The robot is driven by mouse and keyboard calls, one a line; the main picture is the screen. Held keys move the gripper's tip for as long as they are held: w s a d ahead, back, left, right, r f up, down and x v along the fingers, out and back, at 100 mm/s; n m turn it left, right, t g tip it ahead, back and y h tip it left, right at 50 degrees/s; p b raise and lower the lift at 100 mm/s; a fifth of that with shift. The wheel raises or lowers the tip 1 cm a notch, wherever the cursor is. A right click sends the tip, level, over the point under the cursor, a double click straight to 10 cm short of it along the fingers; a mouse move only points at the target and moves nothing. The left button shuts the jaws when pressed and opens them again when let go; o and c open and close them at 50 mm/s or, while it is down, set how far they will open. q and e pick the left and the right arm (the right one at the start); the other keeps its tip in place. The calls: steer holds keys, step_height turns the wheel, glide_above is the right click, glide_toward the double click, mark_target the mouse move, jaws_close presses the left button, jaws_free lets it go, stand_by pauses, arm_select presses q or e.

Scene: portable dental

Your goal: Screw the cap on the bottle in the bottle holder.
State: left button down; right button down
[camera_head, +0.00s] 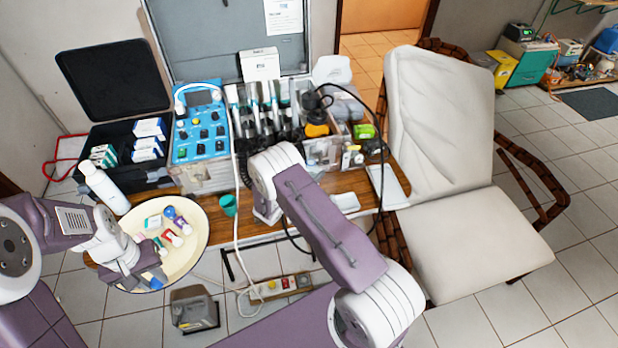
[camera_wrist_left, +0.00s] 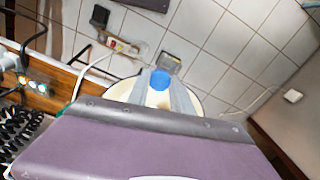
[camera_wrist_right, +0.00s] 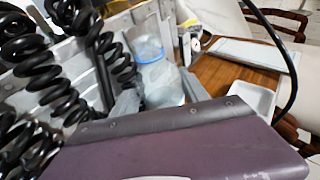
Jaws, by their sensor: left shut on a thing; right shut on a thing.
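My left gripper (camera_head: 148,277) is shut on a blue cap (camera_head: 158,274), over the front of the round cream tray. The cap also shows between the fingertips in the left wrist view (camera_wrist_left: 160,79). My right gripper (camera_wrist_right: 158,95) is shut on a clear bottle (camera_wrist_right: 160,78) with a blue ring at its top, beside black coiled hoses. In the head view my right arm hides these fingertips and the bottle. The bottle holder cannot be clearly told apart from the bottle. The cap and bottle are far apart.
The round tray (camera_head: 190,255) holds several small coloured bottles. A white bottle (camera_head: 105,188) stands behind it. A green cup (camera_head: 228,205), blue control unit (camera_head: 200,145) and hose rack lie between the arms. A white dish (camera_wrist_right: 254,100) is right of the clear bottle.

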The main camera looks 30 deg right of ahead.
mark_target(312, 165)
steer(key=shift+r, duration=0.15)
steer(key=r, duration=0.4)
steer(key=shift+s+d+r, duration=0.25)
steer(key=shift+s+d, duration=0.05)
steer(key=s+d+r, duration=0.6)
steer(key=s, duration=0.2)
steer(key=shift+s+d+r, duration=0.15)
steer(key=shift+s, duration=0.25)
